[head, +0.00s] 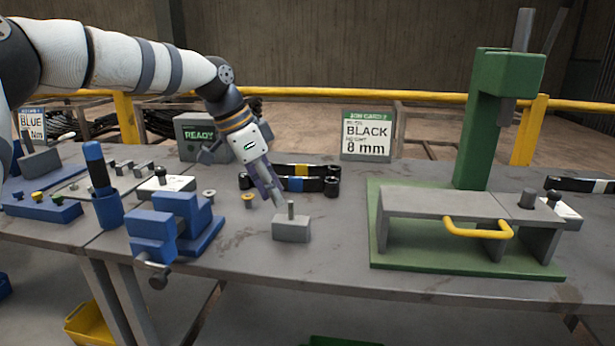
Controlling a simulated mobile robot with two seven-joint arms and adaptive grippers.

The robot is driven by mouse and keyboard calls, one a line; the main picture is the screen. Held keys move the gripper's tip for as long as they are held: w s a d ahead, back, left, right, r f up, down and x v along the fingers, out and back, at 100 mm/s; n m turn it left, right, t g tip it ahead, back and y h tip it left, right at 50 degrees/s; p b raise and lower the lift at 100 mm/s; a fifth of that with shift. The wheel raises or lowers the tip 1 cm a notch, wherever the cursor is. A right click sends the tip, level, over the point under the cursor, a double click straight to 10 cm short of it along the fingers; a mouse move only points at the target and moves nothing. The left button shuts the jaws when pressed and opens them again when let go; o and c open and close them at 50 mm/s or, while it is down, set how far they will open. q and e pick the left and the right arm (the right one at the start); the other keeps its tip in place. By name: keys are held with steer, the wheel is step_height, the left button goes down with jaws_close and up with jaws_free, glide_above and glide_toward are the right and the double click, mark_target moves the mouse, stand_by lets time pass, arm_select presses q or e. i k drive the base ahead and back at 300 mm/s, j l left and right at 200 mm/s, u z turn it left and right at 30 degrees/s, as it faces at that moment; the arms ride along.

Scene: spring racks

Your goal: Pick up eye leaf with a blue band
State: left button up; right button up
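Two black eye leaves lie one behind the other at the middle of the bench, with rolled eyes at their ends. The front one is the eye leaf with a blue band (313,185); the one behind is the eye leaf with a yellow band (318,170). My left gripper (273,197) points down in front of the left part of the blue-banded leaf and hides some of it. Its fingers look close together, but their gap is not clear, and I cannot tell whether they touch the leaf. My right gripper is not in view.
A grey block with a pin (291,228) stands just in front of the gripper. A blue vise (170,228) is to the left, a green press (480,140) to the right. A sign reading BLACK 8 mm (366,136) stands behind. Another dark leaf (570,184) lies far right.

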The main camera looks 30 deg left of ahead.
mark_target(329, 186)
steer(key=j+z, duration=0.45)
steer(key=j, duration=0.65)
steer(key=j+z, duration=0.5)
steer(key=j, duration=0.65)
